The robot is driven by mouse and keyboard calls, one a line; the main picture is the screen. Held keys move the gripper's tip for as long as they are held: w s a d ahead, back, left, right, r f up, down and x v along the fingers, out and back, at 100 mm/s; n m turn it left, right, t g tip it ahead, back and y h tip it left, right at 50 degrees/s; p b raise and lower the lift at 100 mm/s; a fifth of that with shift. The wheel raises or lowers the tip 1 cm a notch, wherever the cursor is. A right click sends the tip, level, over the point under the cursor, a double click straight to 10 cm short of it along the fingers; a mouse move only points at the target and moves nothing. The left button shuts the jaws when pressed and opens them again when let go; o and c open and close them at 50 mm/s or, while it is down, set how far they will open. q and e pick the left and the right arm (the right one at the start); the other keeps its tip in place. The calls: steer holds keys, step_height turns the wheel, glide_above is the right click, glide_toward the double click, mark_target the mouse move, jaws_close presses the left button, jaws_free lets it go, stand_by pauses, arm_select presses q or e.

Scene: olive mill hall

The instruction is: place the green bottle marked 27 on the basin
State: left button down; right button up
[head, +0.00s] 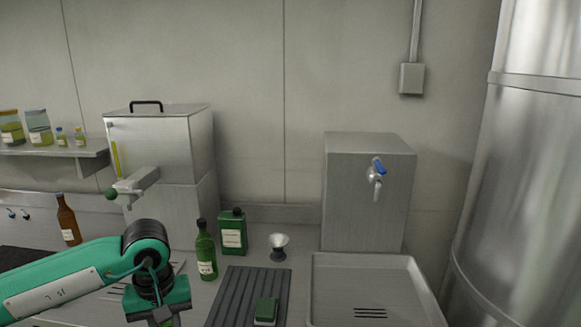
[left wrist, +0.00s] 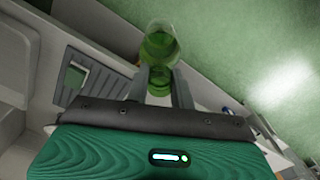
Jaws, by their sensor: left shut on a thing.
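My left gripper (head: 162,316) is at the bottom of the head view, pointing down. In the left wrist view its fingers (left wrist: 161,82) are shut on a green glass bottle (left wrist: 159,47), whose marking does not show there. In the head view most of that bottle is cut off below the frame. Another green bottle (head: 206,250) stands upright on the counter, right of my gripper; its pale label is too small to read. The basin (head: 400,262) is a shallow grey tray with drain slots at the lower right, apparently empty. My right gripper is out of view.
A dark ribbed mat (head: 235,290) with a green-topped block (head: 266,311) lies left of the basin. A green canister (head: 233,233) and small funnel (head: 279,247) stand behind it. A grey box with blue-handled tap (head: 335,200) rises behind the basin. A brown bottle (head: 68,222) stands left.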

arm_select(q)
steer(key=f+m, duration=0.1)
steer(key=d+f+m, duration=0.1)
steer(key=f, duration=0.1)
steer(key=s+d+f+m, duration=0.1)
steer(key=m, duration=0.1)
steer(key=shift+d+f, duration=0.2)
steer(key=shift+f, duration=0.05)
